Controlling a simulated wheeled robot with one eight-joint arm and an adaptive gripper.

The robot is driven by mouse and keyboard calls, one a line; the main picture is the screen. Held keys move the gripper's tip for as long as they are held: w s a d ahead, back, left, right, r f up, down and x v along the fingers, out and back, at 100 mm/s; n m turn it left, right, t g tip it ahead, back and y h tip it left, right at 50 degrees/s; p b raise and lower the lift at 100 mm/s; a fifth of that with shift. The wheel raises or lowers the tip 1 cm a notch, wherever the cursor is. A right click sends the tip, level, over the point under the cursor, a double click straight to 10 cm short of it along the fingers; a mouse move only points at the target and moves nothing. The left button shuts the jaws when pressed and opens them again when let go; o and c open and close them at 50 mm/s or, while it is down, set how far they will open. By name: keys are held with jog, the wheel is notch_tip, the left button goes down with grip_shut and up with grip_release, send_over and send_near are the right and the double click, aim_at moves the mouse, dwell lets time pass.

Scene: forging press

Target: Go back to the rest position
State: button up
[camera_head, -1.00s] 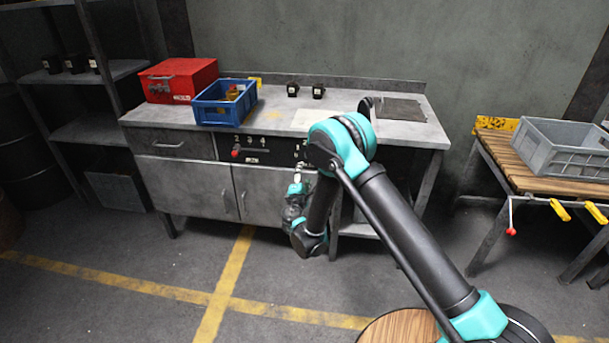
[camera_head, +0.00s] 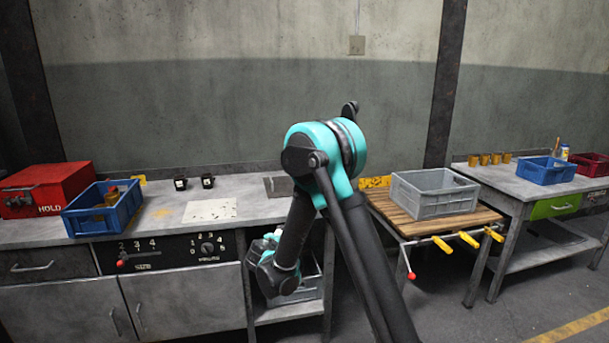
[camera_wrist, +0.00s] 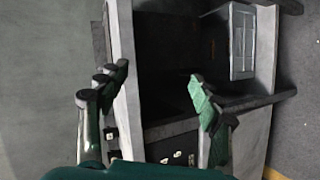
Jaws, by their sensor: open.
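My arm rises in front of the grey workbench in the head view, its elbow high and its forearm bent down to the left. In the wrist view my gripper (camera_wrist: 160,85) is open, with its two green-padded fingers apart and nothing between them. In the head view the fingers are hidden behind my own forearm. Through the wrist view the bench front and its lower shelf show beyond the fingers, with a grey crate (camera_wrist: 243,42) on the shelf.
The workbench (camera_head: 260,207) holds a red box (camera_head: 45,190), a blue crate (camera_head: 103,210) and two small black blocks (camera_head: 194,182). To the right stand a wooden-topped table (camera_head: 415,225) with a grey crate (camera_head: 432,194) and another bench (camera_head: 510,182). Floor (camera_head: 480,322) is clear at lower right.

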jog(key=s+d+r+m+g, duration=0.1)
jog(key=s+d+m+g, duration=0.1)
jog(key=s+d, duration=0.35)
jog(key=s+d+r+m+g, duration=0.1)
jog(key=s+d+m, duration=0.2)
jog(key=d, duration=0.6)
jog(key=s+d+r+m+g, duration=0.1)
jog(key=s+d+m+g, duration=0.1)
jog(key=s+d, duration=0.35)
jog(key=s+d+f+m+g+y, duration=0.1)
jog(key=s+d+m, duration=0.3)
jog(key=s, duration=0.6)
jog(key=s+d+f+m+g+y, duration=0.1)
jog(key=s+d+f+m+g, duration=0.2)
jog(key=s, duration=0.8)
jog(key=shift+s+d+f+m, duration=0.15)
jog(key=shift+d+f+m, duration=0.05)
jog(key=shift+d+m, duration=0.25)
